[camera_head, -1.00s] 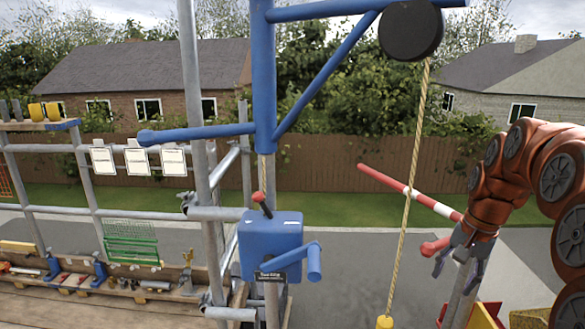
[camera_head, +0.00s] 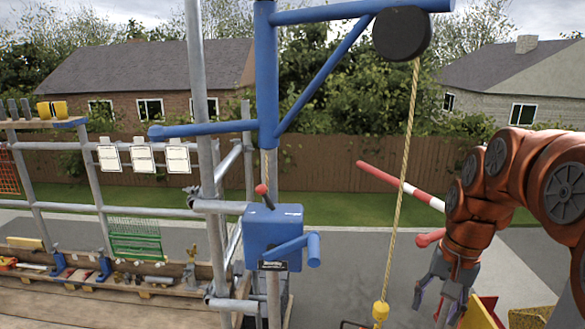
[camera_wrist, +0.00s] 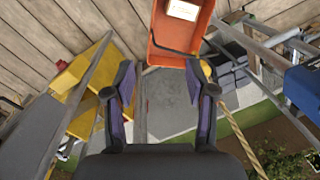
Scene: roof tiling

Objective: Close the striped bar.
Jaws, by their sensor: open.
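The striped bar (camera_head: 400,187) is red and white and slants up to the left in the head view, behind the rope. Its right end is hidden behind my arm. A short red rounded piece (camera_head: 430,237) shows below it, beside my wrist. My gripper (camera_head: 431,303) points down, below and to the right of the visible bar, apart from it. Its fingers are open and empty. In the wrist view my gripper (camera_wrist: 165,85) is spread over grey ground, and I cannot make out the bar there.
A yellow rope (camera_head: 405,165) hangs from a black pulley wheel (camera_head: 402,34), left of my arm. A blue winch box (camera_head: 273,237) with a crank stands on the scaffold. Yellow panels (camera_head: 482,312) are at lower right. An orange tub (camera_wrist: 160,45) lies ahead in the wrist view.

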